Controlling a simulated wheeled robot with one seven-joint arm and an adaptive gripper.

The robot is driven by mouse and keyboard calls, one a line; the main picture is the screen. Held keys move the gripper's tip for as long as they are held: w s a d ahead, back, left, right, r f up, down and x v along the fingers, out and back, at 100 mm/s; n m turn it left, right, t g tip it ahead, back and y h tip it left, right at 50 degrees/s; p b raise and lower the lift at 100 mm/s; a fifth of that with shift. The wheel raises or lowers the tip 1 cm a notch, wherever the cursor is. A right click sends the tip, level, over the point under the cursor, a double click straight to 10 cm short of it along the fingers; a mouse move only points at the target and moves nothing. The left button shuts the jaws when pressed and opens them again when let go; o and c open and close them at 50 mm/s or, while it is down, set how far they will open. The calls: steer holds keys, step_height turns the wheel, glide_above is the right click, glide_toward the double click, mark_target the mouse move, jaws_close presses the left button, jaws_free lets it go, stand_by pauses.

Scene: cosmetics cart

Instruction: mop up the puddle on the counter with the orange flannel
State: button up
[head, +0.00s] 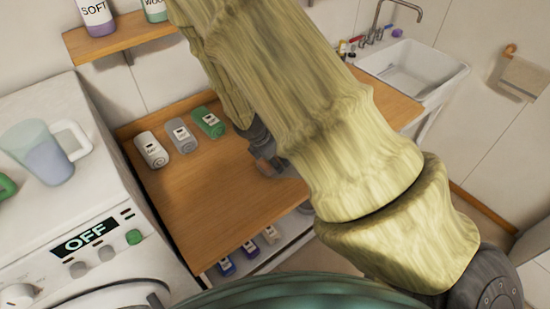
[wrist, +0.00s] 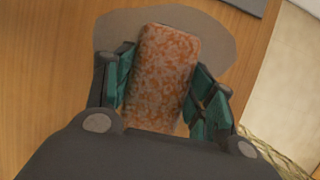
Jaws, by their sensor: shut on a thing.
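The orange flannel (wrist: 165,70) is a folded pad with a pale floral pattern, and it shows between my fingers in the wrist view. My gripper (wrist: 168,92) is shut on it. The puddle (wrist: 215,38) is a dull greyish-brown patch on the wooden counter (wrist: 50,90), showing around the flannel's far end and both sides. The flannel overlaps the puddle in this view; I cannot tell whether it touches the counter. In the head view my gripper (head: 265,155) is over the counter (head: 200,195), partly behind my arm, which hides the puddle.
A washing machine (head: 40,105) with a jug (head: 40,150) stands left. A sink (head: 415,72) is at the back right. The counter's front left is clear.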

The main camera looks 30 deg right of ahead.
steer(key=shift+f+b, duration=0.3)
steer(key=shift+f, duration=0.25)
stand_by(0.4)
steer(key=shift+d, duration=0.2)
steer(key=shift+w+d+r+p, duration=0.15)
steer(key=shift+d+p, duration=0.25)
steer(key=shift+d, duration=0.95)
steer(key=shift+d, duration=0.1)
